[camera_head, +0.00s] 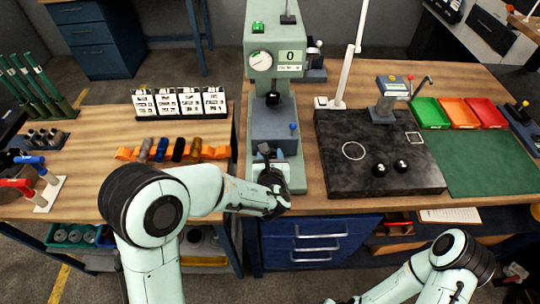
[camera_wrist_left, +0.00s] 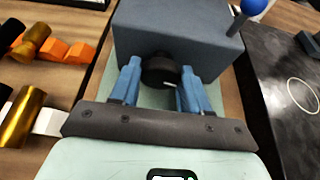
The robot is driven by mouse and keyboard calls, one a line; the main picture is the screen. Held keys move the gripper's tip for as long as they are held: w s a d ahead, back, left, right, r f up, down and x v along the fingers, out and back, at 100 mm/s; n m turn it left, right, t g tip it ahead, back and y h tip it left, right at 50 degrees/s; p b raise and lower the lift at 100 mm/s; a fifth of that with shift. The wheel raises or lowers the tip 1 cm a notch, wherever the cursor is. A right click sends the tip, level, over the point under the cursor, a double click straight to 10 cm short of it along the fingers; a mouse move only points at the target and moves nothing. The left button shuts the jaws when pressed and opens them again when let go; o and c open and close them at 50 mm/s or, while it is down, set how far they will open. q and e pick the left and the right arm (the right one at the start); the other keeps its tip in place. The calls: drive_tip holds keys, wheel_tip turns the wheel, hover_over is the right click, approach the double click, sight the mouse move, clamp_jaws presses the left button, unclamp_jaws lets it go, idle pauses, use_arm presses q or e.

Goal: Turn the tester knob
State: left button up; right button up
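The tester (camera_head: 273,100) is a tall pale-green machine with a round dial, a display reading 0 and a grey block low on its front. Its black knob (camera_wrist_left: 160,70) sticks out of the block (camera_wrist_left: 175,30) in the left wrist view, with a pale mark on its lower right. My left gripper (camera_head: 270,185) is at the tester's lower front and hides the knob in the head view. Its blue fingers stand on either side of the knob, very close to it; whether they press on it I cannot tell. Only part of my right arm shows at lower right.
A blue-tipped lever (camera_head: 293,127) rises by the block. A dark plate (camera_head: 340,178) with two black knobs lies to the right. An orange holder (camera_head: 125,153) with several cylinders lies left of the tester. Blue drawers (camera_head: 310,243) are below.

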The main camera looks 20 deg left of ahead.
use_arm(q)
drive_tip(key=c, duration=0.3)
drive_tip(key=shift+m+y+p, duration=0.45)
drive_tip(key=shift+m+y, duration=0.35)
drive_tip(key=shift+m, duration=0.4)
drive_tip(key=shift+c, duration=0.2)
use_arm(e)
drive_tip(key=shift+w+r, duration=0.5)
drive_tip(key=shift+r, duration=0.05)
use_arm(q)
drive_tip(key=o, duration=1)
drive_tip(key=b+v, duration=0.1)
drive_tip(key=v, duration=1.2)
drive_tip(key=shift+s+d+r, duration=0.1)
drive_tip(key=shift+r, duration=0.15)
use_arm(e)
drive_tip(key=shift+s+f, duration=0.75)
drive_tip(key=shift+f, duration=0.05)
